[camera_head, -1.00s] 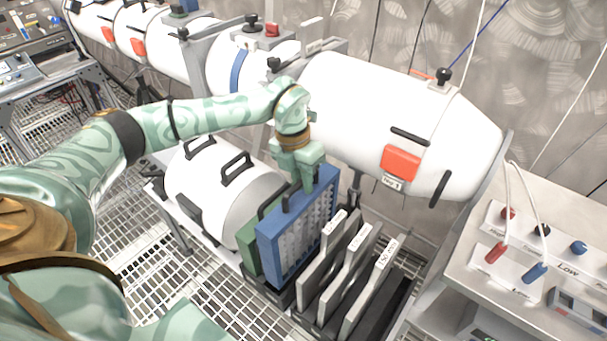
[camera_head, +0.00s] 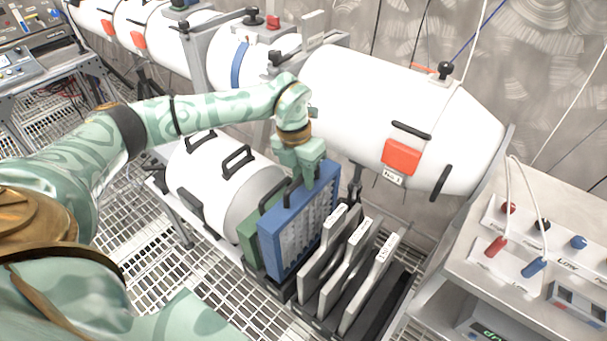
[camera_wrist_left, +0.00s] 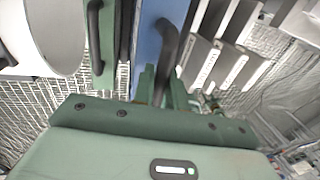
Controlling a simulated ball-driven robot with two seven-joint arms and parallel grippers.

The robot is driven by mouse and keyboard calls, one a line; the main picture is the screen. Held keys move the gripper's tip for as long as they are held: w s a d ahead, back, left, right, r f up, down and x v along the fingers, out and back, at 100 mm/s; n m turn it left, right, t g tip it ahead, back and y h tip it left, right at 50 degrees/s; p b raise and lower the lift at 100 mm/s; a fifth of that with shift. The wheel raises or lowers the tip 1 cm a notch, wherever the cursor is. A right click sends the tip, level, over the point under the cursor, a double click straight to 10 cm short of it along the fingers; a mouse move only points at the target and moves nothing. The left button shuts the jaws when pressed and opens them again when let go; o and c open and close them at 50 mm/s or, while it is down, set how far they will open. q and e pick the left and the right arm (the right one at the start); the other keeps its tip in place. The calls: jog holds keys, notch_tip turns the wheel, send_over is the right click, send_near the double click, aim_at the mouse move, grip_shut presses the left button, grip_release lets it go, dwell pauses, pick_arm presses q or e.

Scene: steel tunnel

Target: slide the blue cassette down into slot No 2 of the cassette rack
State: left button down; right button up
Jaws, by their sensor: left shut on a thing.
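The blue cassette (camera_head: 300,233) stands upright with a perforated grey face toward the right. My left gripper (camera_head: 302,184) is shut on its dark top handle, which also shows in the left wrist view (camera_wrist_left: 168,50). The cassette is over the left end of the cassette rack (camera_head: 328,322), between the green cassette (camera_head: 249,240) and the nearest grey labelled plate (camera_head: 322,258). Its lower edge is near rack level; I cannot tell how far it is in a slot. The slot numbers are too small to read. My right gripper is not in view.
More grey labelled plates (camera_head: 345,262) stand close to the right of the blue cassette. A white drum (camera_head: 205,180) with black handles lies left of it, and a large white cylinder (camera_head: 370,110) runs behind. A control box (camera_head: 525,245) with cables stands at the right.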

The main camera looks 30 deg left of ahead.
pick_arm(q)
jog(key=shift+r+p, duration=0.1)
jog(key=shift+p, duration=0.45)
dwell(1.0)
jog(key=shift+f+b, duration=2.25)
jog(key=shift+f, duration=2.8)
jog(key=c, duration=1.3)
grip_release()
jog(key=shift+c, duration=0.2)
jog(key=a+r+p, duration=0.3)
jog(key=r, duration=1.3)
jog(key=shift+w+a, duration=0.1)
